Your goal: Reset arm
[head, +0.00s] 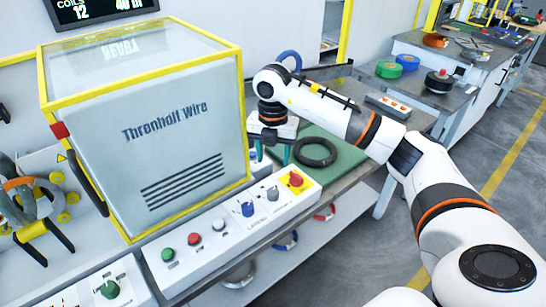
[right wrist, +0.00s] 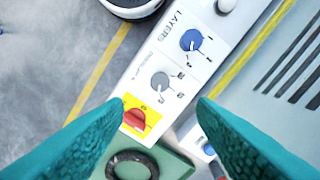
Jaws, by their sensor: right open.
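My right arm reaches in from the right in the head view. Its gripper (head: 272,151) points down near the front right corner of the wrapping machine (head: 190,120). The two teal fingers are apart with nothing between them; the right wrist view also shows the gripper (right wrist: 161,105) open and empty. A black coil (head: 315,164) lies flat on a green mat (head: 347,166), just right of the gripper and apart from it in the head view. The coil (right wrist: 132,153) also shows at the bottom of the right wrist view. My left gripper is not in view.
A white control panel (head: 217,252) with coloured buttons and knobs runs along the machine's front. Its red knob (head: 295,180) sits near the mat. Green and blue rolls (head: 389,70) stand on a bench behind my arm.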

